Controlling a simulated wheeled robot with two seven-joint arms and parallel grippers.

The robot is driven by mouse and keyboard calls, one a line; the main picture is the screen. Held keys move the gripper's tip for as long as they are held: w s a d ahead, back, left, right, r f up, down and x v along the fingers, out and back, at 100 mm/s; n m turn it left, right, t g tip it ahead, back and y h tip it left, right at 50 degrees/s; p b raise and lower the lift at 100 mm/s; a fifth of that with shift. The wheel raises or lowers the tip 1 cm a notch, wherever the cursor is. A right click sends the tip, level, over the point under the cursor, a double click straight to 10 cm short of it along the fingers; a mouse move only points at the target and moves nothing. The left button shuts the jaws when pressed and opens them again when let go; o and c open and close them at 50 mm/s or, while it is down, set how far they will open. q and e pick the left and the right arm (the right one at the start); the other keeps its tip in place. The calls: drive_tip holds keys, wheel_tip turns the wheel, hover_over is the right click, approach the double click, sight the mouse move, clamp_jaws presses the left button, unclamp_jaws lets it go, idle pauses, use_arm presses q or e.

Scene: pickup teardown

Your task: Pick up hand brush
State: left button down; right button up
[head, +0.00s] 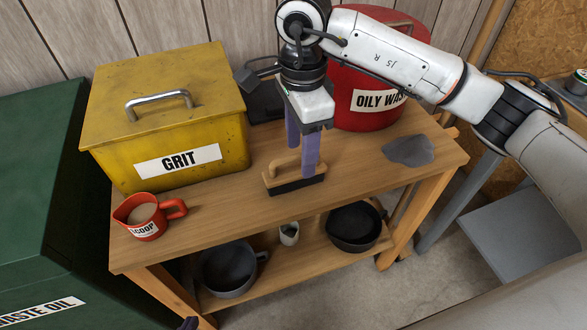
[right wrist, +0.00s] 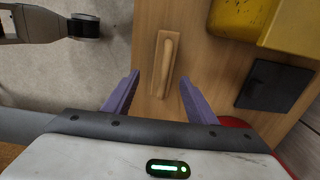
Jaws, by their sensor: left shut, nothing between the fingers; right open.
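The hand brush (head: 279,178) has a wooden back, a raised wooden handle and dark bristles. It rests upright on the wooden bench top near the front edge. In the right wrist view the brush (right wrist: 166,62) lies lengthwise, its near part between the fingertips. My right gripper (head: 302,158) points down over the brush, open and empty; its purple fingers are on either side of the handle, with no grip on it. In the right wrist view the right gripper (right wrist: 160,80) shows a gap at each side. Only a dark bit of my left gripper (head: 188,323) shows at the bottom edge, shut.
A yellow GRIT box (head: 120,155) and red scoop (head: 143,228) are left of the brush. A red OILY WASTE can (head: 350,120) stands behind, a grey rag (head: 408,149) right. Pans (head: 228,268) sit on the lower shelf. A green WASTE OIL bin (head: 40,200) stands left.

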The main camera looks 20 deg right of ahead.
sight(298, 168)
drive_tip(key=f, duration=0.7)
drive_tip(key=shift+w, duration=0.3)
drive_tip(key=shift+a, duration=0.1)
drive_tip(key=c, duration=1.2)
clamp_jaws()
drive_tip(key=shift+r, duration=0.1)
